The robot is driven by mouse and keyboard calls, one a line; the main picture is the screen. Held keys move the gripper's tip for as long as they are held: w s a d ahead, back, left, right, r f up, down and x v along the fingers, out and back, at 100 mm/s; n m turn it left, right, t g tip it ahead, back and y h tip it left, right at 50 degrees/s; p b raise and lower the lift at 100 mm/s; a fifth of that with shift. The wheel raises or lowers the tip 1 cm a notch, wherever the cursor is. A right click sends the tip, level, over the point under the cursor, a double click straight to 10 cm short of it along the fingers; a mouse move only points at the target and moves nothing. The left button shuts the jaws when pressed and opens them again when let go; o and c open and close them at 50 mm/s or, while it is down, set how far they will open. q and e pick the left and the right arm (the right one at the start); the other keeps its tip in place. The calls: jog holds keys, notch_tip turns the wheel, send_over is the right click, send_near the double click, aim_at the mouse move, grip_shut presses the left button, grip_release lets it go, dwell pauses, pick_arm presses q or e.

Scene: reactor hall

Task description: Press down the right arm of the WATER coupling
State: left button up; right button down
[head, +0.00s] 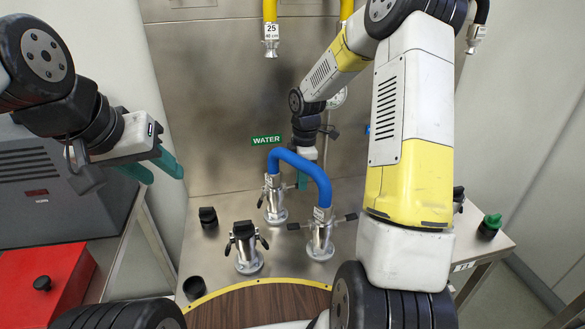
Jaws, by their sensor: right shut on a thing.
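The WATER coupling (274,206) is a silver fitting on the steel bench below the green WATER sign (266,140). One end of a bent blue hose (300,160) sits upright on it. Its left black arm slants down close to its body. My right gripper (302,182) reaches down behind the hose, at the coupling's right side. Its teal fingers are shut on what appears to be the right arm, mostly hidden by fingers and hose. My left gripper (152,168) is open and empty, in the air at the left.
The hose's other end stands on a front coupling (320,242) with both black arms spread outward. A black-capped coupling (246,248) stands left of it. Yellow hoses (270,12) hang above. A red box (42,284) and grey case (62,190) stand left.

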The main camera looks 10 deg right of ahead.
jog(key=y, duration=0.1)
jog(key=d+f+y, duration=0.1)
jog(key=shift+f+y, duration=0.2)
jog(key=shift+y, duration=0.2)
jog(key=f+y, duration=0.2)
jog(key=y, duration=0.1)
jog(key=shift+y, duration=0.3)
jog(key=f+y, duration=0.1)
jog(key=y, duration=0.2)
jog(key=shift+a+f+y, duration=0.3)
jog(key=shift+f, duration=0.05)
jog(key=shift+a+f+g+y, duration=0.1)
jog(key=shift+a+f+y, duration=0.15)
jog(key=shift+y, duration=0.5)
jog(key=shift+a+f+g+y, duration=0.1)
jog(key=shift+a+f+y, duration=0.1)
jog(key=shift+f+y, duration=0.35)
jog(key=shift+a+f+g+y, duration=0.1)
jog(key=shift+a+f+y, duration=0.1)
jog(key=shift+y, duration=0.7)
jog(key=c, duration=1.3)
grip_release()
jog(key=shift+c, duration=0.2)
jog(key=shift+a, duration=0.1)
jog(key=shift+r, duration=0.1)
